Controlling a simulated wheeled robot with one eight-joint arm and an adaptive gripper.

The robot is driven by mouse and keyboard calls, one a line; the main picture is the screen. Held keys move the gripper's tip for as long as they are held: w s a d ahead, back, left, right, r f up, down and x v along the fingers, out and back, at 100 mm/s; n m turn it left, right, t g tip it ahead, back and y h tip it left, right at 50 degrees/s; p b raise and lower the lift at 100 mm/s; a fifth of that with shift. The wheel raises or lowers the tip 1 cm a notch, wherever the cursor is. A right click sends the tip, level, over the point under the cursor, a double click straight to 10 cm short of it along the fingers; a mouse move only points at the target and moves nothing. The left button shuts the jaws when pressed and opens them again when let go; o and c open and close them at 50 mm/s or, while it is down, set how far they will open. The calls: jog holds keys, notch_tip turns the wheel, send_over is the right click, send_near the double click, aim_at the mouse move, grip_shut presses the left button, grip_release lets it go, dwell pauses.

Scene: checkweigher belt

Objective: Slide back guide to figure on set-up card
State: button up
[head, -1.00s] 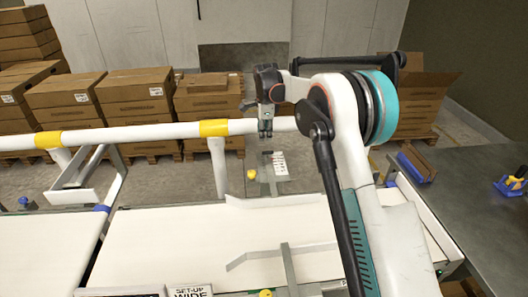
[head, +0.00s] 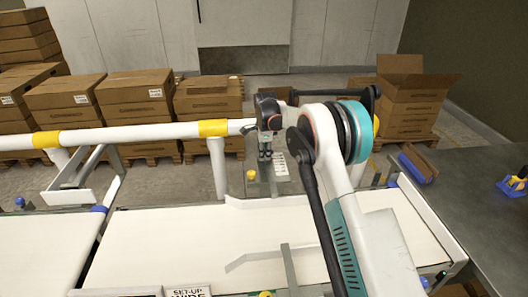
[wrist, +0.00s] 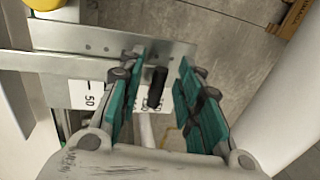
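The back guide (head: 290,201) is a thin pale metal rail along the far edge of the white belt. Its metal bracket plate (wrist: 75,64) carries a white scale (wrist: 84,95) with a 50 mark. A dark upright peg (wrist: 156,88) stands at the plate's end. My gripper (head: 265,156) is low behind the belt, over the bracket. In the wrist view my gripper (wrist: 158,100) is open, its green-padded fingers on either side of the peg with gaps visible. The set-up card (head: 188,292) at the front edge reads SET-UP WIDE; its figure is cut off.
A yellow knob (head: 251,175) stands left of my gripper. A white rail (head: 150,134) with yellow bands runs behind the belt. The front guide (head: 258,259) lies over the belt. Stacked cartons (head: 135,98) stand behind; a dark table (head: 470,200) is at right.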

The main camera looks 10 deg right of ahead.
grip_shut()
jog(key=shift+s+b, duration=0.35)
jog(key=shift+s, duration=2.65)
grip_release()
jog(key=shift+r, duration=0.15)
notch_tip(320, 180, up, 12)
jog(key=s, duration=0.2)
jog(key=shift+s+f, duration=0.15)
jog(key=shift+f, duration=0.1)
